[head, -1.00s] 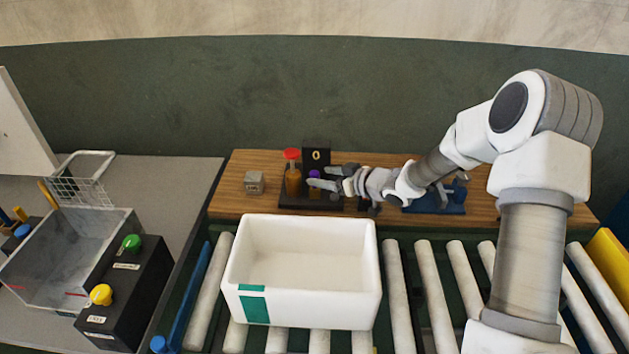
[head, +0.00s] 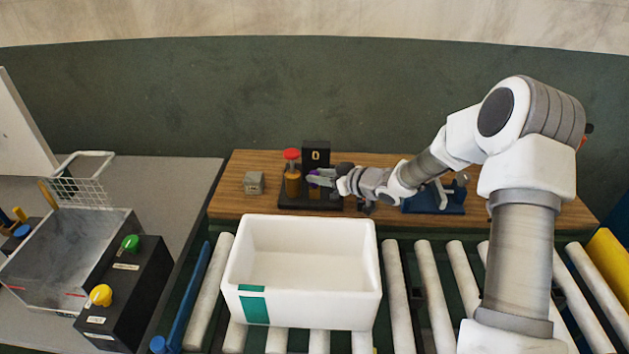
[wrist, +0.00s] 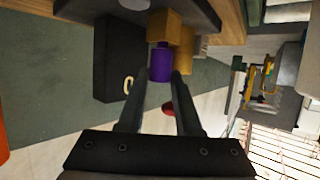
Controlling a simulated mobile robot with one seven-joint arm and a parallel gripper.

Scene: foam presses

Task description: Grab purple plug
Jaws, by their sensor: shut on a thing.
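The purple plug (wrist: 160,62) sits between the two fingertips of my gripper (wrist: 158,78) in the wrist view, with brass-coloured blocks right beside it. In the head view the purple plug (head: 314,180) is mostly hidden by my gripper (head: 322,178), which reaches in from the right over the dark base on the wooden board. My gripper is shut on the purple plug. The plug is still at the dark stand, next to the red-topped plunger (head: 292,172).
A black block marked 0 (head: 316,154) stands just behind. A small grey block (head: 254,183) lies to the left, and a blue fixture (head: 436,197) to the right. A white bin (head: 302,310) stands on rollers in front. A button box (head: 128,290) is at left.

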